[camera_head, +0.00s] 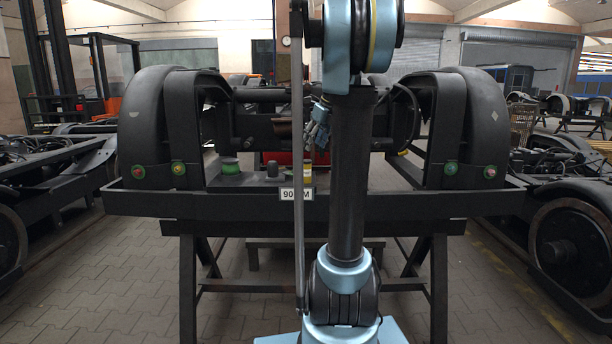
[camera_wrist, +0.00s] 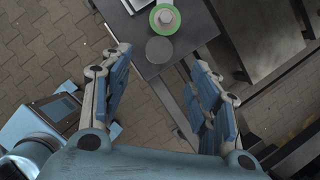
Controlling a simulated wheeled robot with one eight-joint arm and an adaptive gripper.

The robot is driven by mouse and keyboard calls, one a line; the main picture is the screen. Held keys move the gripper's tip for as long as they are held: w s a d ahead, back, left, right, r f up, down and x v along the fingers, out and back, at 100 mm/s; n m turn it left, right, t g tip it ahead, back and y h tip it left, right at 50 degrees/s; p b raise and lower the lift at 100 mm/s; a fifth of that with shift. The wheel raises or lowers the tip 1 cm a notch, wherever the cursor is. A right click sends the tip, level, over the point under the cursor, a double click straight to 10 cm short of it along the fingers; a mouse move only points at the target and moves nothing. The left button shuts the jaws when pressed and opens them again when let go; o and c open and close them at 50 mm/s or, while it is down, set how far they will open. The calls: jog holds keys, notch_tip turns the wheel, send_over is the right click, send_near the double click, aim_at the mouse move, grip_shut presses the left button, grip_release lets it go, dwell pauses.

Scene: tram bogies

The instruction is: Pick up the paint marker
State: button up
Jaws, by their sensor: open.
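A small upright yellow thing (camera_head: 308,178) stands on the front beam of the bogie frame, just behind a white label; it may be the paint marker, but it is too small to be sure. My gripper (camera_head: 319,128) hangs above the beam, partly beside my arm, in the head view. In the wrist view my gripper (camera_wrist: 158,62) is open and empty, its two blue-grey fingers wide apart. A green-rimmed round thing (camera_wrist: 165,18) and a plain grey disc (camera_wrist: 159,50) lie below, ahead of and between the fingertips. No marker is clear in the wrist view.
The dark beam (camera_head: 240,205) rests on trestle legs. On it stand a green-based thing (camera_head: 230,166) and a small dark cylinder (camera_head: 272,169). Curved black fenders (camera_head: 160,115) rise at both ends. Other bogies stand left and right. Paved floor (camera_head: 90,265) is open in front.

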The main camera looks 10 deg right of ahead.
aim_at(303, 172)
jog(key=x, duration=1.5)
jog(key=shift+s, duration=0.15)
jog(key=c, duration=1.2)
